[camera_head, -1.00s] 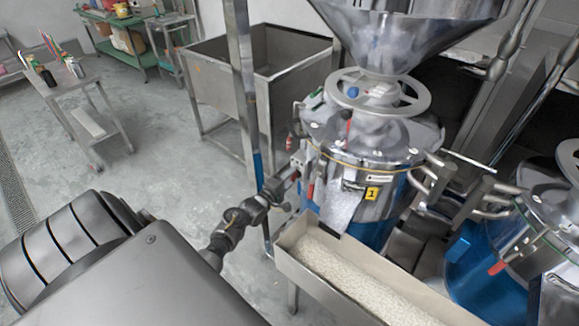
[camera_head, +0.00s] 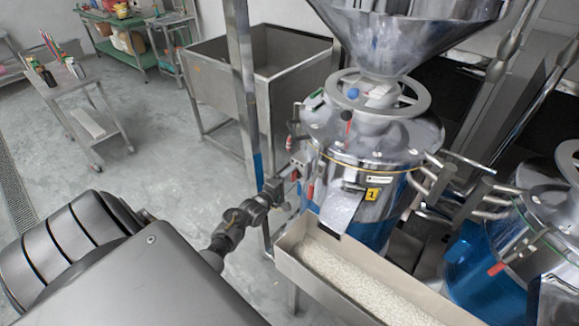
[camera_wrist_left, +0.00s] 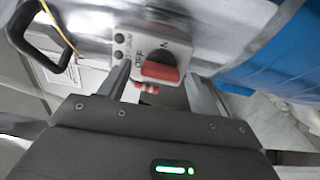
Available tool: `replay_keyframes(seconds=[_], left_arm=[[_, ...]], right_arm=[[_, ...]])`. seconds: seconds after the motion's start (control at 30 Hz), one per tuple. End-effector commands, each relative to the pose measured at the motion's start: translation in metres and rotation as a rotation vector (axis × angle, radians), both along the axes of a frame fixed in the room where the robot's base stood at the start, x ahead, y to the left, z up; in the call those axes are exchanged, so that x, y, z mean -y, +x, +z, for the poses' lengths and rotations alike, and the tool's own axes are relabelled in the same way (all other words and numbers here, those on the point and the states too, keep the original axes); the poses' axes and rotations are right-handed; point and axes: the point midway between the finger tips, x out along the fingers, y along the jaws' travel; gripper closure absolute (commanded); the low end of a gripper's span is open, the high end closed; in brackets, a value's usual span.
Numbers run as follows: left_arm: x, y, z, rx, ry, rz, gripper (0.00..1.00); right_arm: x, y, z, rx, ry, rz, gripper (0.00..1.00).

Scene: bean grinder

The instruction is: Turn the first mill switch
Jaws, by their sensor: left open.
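The first mill (camera_head: 365,150) is a shiny steel machine with a blue lower part, a hopper on top and a yellow tag marked 1. Its switch (camera_wrist_left: 161,68) is a red knob on a pale plate marked OFF, seen in the left wrist view. My left gripper (camera_wrist_left: 158,85) is open, with one finger on each side below the knob; I cannot tell whether they touch it. In the head view my left gripper (camera_head: 285,183) is at the left side of the mill, by its switch box. The knob is largely hidden there. My right gripper is not in view.
A steel trough (camera_head: 350,280) of white grains stands in front of the mill, close to my left arm. A steel post (camera_head: 246,100) and a square bin (camera_head: 265,70) stand behind. A second mill (camera_head: 520,240) is at the right.

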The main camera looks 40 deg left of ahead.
Motion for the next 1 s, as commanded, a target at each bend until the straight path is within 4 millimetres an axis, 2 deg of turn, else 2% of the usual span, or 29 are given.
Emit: replay_keyframes(seconds=[0.17,0.27,0.7,0.83,1.0], left_arm=[[0.0,-0.002,0.0,0.0,0.001,0.0,0.36],[0.0,-0.011,-0.001,0.0,0.0,0.001,0.36],[0.002,-0.092,-0.002,-0.001,0.001,0.001,0.36],[0.002,-0.104,-0.001,0.0,0.0,0.0,0.36],[0.003,-0.108,0.0,0.0,-0.001,0.0,0.36]], right_arm=[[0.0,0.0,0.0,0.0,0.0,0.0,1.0],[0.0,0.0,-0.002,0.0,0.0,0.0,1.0],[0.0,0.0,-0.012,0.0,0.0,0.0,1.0],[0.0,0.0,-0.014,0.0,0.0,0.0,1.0],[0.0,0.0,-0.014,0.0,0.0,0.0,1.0]])
